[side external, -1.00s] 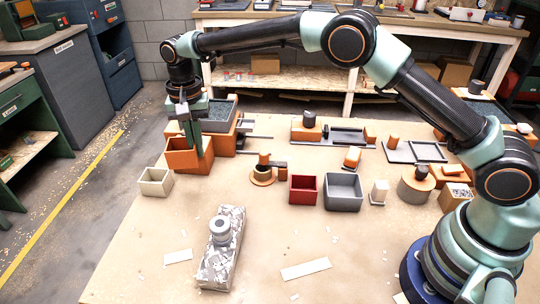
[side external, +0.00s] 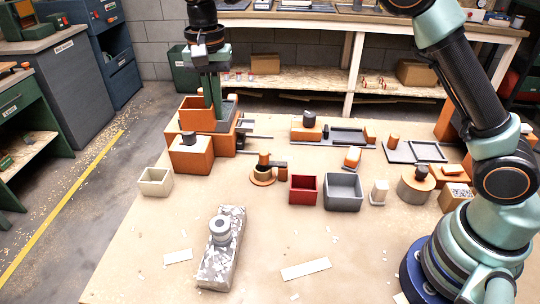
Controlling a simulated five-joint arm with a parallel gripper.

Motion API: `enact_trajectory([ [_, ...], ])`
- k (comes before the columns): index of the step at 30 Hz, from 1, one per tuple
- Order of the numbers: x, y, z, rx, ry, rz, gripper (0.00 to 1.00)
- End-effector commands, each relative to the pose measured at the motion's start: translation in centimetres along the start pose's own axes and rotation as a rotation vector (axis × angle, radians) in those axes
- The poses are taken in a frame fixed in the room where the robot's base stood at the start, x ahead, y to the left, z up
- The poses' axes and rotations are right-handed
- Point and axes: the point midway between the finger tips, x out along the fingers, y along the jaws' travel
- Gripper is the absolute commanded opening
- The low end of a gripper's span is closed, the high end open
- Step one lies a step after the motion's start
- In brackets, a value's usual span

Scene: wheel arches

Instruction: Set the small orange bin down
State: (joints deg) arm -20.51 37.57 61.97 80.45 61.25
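The small orange bin (side external: 194,118) is an open-topped box at the left of the table, upright. My gripper (side external: 213,112) points straight down, with its green fingers at the bin's right side. The fingers look closed on the bin's wall, though their tips are partly hidden. The bin overlaps the large orange block with a grey-topped recess (side external: 229,109). I cannot tell whether it touches that block or hangs just above it.
An orange block with a dark knob (side external: 189,156) stands in front of the bin. A cream bin (side external: 155,183), a red bin (side external: 303,190) and a grey bin (side external: 343,192) stand nearby. A speckled block (side external: 221,258) lies at the front. The front table has free room.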

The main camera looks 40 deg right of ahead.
Motion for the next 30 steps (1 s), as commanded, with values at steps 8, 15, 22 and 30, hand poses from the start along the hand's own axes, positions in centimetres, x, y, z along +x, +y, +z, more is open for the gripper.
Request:
enact_trajectory([
  [8,0.2,3.5,0.6,0.063,0.000,-0.001,0.00],
  [15,2.0,4.3,0.8,0.075,-0.002,0.003,0.00],
  [22,7.5,4.3,0.8,0.075,-0.003,0.006,0.00],
  [30,13.7,4.3,0.8,0.074,-0.003,0.005,0.00],
])
